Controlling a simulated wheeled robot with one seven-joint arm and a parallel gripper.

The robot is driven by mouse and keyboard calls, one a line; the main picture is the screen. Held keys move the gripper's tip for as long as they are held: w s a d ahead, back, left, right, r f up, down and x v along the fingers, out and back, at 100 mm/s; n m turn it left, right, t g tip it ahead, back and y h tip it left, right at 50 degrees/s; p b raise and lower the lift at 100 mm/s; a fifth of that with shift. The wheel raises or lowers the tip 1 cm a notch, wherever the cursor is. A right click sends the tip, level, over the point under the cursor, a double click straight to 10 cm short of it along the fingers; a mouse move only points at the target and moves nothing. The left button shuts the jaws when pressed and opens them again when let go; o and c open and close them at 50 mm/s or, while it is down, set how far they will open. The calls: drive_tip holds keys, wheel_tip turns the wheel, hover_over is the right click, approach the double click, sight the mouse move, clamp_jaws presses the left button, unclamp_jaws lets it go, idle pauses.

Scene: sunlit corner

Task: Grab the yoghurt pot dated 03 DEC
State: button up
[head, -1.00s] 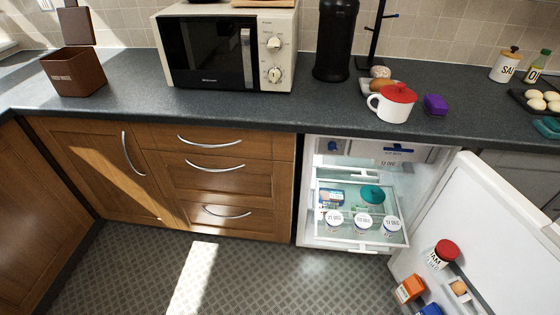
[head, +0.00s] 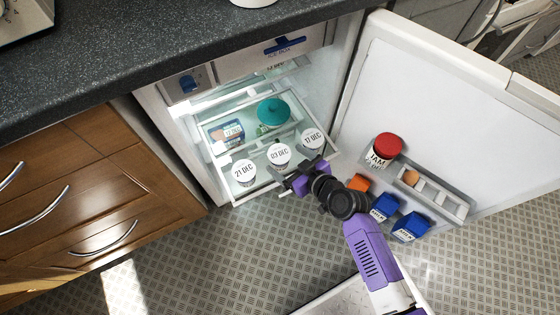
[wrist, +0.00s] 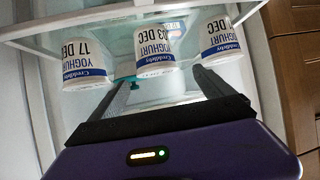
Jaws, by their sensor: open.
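The yoghurt pot dated 03 DEC (head: 279,154) stands in the middle of a row of three white pots at the front of the pulled-out fridge shelf (head: 236,197). In the wrist view the 03 DEC pot (wrist: 152,52) appears upside down, centred beyond my fingers. My gripper (head: 290,181) is open and empty, just in front of the shelf's front edge. Its fingertips (wrist: 161,76) lie to either side of the pot in the wrist view; I cannot tell whether they touch it. The 21 DEC pot (head: 244,172) is to its left and the 17 DEC pot (head: 313,138) to its right.
A teal-lidded container (head: 272,111) and a blue-labelled pack (head: 226,131) sit behind the pots. The open fridge door (head: 440,110) on the right carries a red-lidded jam jar (head: 385,150) and an egg rack (head: 435,190). Wooden drawers (head: 95,190) stand at left.

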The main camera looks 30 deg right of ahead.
sight(274, 150)
drive_tip(key=shift+x, duration=0.8)
drive_tip(key=b+x, duration=0.1)
drive_tip(key=x, duration=0.5)
drive_tip(key=shift+w+d+f+b, duration=0.15)
drive_tip(key=shift+w+f+b, duration=0.15)
drive_tip(key=shift+b, duration=0.05)
drive_tip(key=c, duration=1.6)
drive_tip(key=shift+r, duration=0.15)
